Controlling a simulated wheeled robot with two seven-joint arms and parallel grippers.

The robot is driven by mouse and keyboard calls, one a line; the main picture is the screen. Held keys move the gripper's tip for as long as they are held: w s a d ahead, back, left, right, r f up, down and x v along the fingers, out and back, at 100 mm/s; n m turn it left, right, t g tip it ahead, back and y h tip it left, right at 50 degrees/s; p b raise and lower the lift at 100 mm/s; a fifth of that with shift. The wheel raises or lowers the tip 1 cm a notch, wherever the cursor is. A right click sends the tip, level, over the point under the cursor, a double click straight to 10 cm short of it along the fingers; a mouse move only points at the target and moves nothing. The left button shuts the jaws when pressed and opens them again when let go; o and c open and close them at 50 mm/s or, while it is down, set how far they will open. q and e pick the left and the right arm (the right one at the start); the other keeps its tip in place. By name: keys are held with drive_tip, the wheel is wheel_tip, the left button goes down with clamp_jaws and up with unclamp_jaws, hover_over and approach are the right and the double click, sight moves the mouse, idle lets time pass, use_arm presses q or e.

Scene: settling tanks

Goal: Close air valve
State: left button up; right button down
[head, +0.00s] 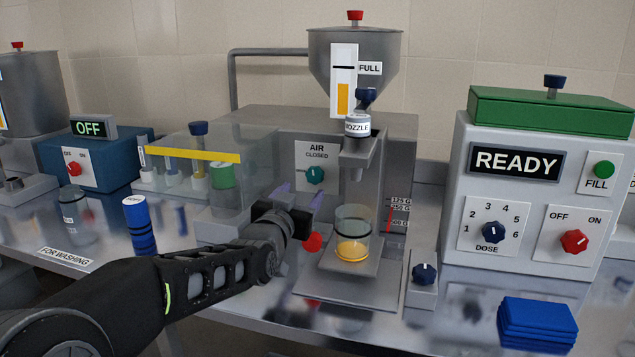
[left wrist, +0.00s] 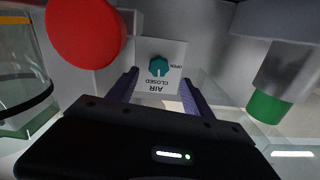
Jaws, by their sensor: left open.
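The air valve is a teal knob (head: 315,176) on a white plate marked AIR and CLOSED, on the front of the grey filling machine (head: 262,125). In the left wrist view the knob (left wrist: 158,66) shows upside down, and OPEN can also be read on its plate. I cannot tell for sure which mark the knob points to. My left gripper (head: 301,195) is open and empty, just in front of and below the knob. In the left wrist view its fingers (left wrist: 158,88) stand on either side of the plate, apart from the knob. My right gripper is not in view.
A glass with yellow contents (head: 353,235) stands under the nozzle (head: 357,127). A clear box with a green-topped item (head: 222,178) is left of the gripper. A dark blue knob (head: 424,274) is at the right.

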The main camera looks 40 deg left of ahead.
sight(313, 178)
use_arm(q)
drive_tip(key=shift+w, duration=0.1)
drive_tip(key=x, duration=0.7)
drive_tip(key=shift+w+a+p, duration=0.1)
drive_tip(key=shift+w+p, duration=0.25)
drive_tip(key=shift+p, duration=0.05)
